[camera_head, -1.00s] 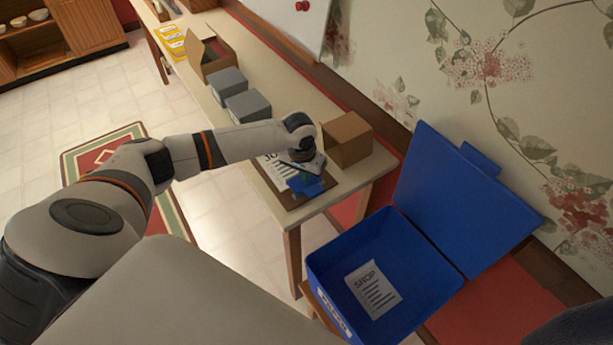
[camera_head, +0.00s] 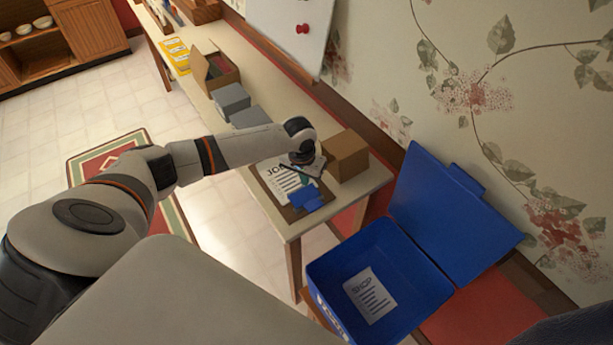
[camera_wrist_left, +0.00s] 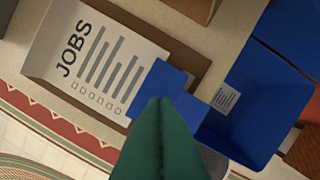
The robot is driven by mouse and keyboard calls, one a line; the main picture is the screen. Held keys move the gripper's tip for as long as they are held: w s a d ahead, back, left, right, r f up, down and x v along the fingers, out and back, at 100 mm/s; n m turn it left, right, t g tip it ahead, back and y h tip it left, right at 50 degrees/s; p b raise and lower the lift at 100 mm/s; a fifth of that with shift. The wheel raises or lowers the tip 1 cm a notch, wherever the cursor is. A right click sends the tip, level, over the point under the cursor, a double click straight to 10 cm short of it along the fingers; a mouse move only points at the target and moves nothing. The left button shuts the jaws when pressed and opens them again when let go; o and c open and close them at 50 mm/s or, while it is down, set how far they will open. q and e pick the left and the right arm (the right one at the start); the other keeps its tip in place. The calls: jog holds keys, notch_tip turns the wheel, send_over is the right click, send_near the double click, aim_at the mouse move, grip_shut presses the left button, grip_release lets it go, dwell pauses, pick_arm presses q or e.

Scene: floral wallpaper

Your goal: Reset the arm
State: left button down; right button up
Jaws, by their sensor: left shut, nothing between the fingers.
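My left gripper (camera_head: 303,178) is at the end of the left arm, over the near end of the long table. Its dark green fingers (camera_wrist_left: 160,145) are shut and empty in the left wrist view. Below it lies a brown board with a white JOBS sheet (camera_head: 282,182), which also shows in the left wrist view (camera_wrist_left: 100,60). A small blue piece (camera_head: 306,201) lies at the board's near edge; in the left wrist view (camera_wrist_left: 158,82) the fingers hide part of it. I cannot tell whether the fingers touch it. My right gripper is not in view.
A brown box (camera_head: 345,155) stands close right of the gripper. Grey boxes (camera_head: 231,99) and an open carton (camera_head: 215,72) stand farther along the table (camera_head: 330,212). An open blue bin (camera_head: 415,285) with a SHOP label is at lower right.

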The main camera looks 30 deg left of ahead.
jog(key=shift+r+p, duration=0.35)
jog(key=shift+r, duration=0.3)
